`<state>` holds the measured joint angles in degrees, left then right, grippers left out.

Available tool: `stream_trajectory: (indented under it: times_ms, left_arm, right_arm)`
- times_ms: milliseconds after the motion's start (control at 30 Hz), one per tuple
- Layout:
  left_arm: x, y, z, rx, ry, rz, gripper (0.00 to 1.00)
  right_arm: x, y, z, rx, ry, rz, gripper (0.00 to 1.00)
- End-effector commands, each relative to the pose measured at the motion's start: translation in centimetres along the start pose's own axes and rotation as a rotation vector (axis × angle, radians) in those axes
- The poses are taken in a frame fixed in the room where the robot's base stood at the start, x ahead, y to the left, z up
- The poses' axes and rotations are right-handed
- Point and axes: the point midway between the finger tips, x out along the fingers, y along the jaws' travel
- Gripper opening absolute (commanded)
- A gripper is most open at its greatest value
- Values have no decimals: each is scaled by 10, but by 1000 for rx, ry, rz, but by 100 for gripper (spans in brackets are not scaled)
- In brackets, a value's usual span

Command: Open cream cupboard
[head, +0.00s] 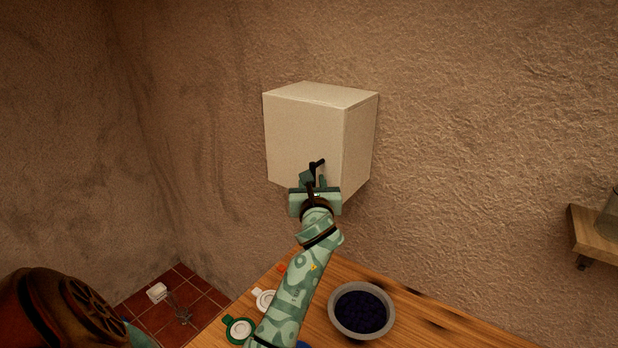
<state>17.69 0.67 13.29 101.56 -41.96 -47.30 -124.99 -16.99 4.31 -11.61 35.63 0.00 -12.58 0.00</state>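The cream cupboard (304,135) is a plain box on the wall near the middle of the head view. Its front looks closed, with no gap that I can see. A small dark handle (317,163) shows low on its front, towards the right edge. My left gripper (314,180) is at the handle, in front of the cupboard's lower right front. Its fingers are small and overlap the dark handle, so I cannot tell whether they are closed on it. My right gripper is out of view.
A wooden shelf (592,236) with a glass object juts out at the right. Wall space beside the cupboard is clear.

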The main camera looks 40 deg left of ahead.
Motion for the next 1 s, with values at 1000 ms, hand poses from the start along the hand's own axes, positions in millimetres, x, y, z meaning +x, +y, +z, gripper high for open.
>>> stream_trajectory:
  times_ms: [1000]
  left_arm:
    - [4,-1,2,5,1,-55,0]
  right_arm:
    - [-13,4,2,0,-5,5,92]
